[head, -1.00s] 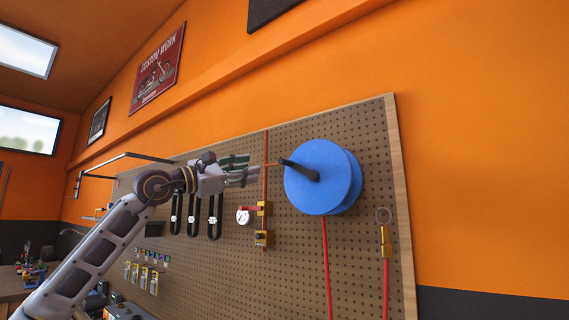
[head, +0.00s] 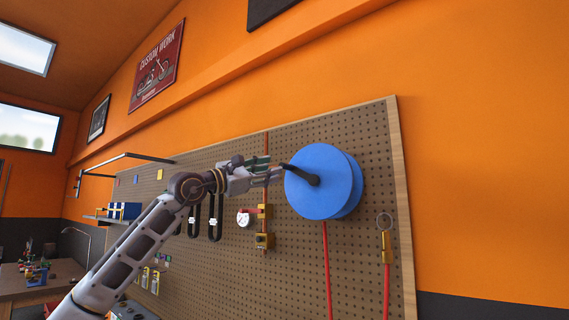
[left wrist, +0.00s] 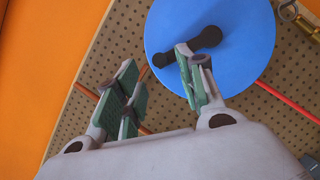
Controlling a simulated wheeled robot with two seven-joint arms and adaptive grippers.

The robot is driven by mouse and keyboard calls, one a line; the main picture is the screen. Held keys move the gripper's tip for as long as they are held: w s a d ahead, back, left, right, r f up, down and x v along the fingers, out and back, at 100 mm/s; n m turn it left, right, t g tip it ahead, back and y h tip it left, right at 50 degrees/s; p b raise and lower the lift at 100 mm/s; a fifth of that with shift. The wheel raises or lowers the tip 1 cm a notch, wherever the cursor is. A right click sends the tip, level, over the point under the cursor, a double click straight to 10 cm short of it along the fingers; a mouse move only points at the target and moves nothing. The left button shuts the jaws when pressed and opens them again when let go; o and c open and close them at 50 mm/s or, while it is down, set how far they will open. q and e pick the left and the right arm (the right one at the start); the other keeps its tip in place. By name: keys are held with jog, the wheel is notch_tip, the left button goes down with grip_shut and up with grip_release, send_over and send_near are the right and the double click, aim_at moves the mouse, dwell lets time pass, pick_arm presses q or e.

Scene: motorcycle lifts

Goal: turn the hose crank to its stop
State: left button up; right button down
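The black hose crank (head: 300,173) sits on the front of the blue hose reel (head: 335,190); its arm points left and slightly up from the hub. My left gripper (head: 278,174) is at the left edge of the reel, close to the crank's outer end. In the left wrist view my left gripper (left wrist: 156,72) is open, its green-padded fingers wide apart. There the crank (left wrist: 190,45) reaches from the hub toward the gap between the fingertips, partly behind the right finger. The reel (left wrist: 245,50) fills the top. I cannot tell whether a finger touches the crank. My right gripper is not in view.
The reel hangs on a brown pegboard (head: 350,245). A red hose (head: 327,270) runs down from it. A gauge (head: 244,218) and brass fittings (head: 264,240) hang below the gripper. Black belts (head: 215,220) hang behind the arm. Room in front of the reel looks clear.

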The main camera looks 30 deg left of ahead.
aim_at(284, 166)
pick_arm(q)
jog(key=p+x, duration=0.2)
jog(key=x, duration=0.3)
jog(key=shift+w+d+r, duration=0.1)
jog(key=shift+w, duration=0.1)
jog(key=shift+w+d+r, duration=0.1)
jog(key=shift+w+d, duration=0.05)
jog(key=shift+w, duration=0.4)
grip_shut()
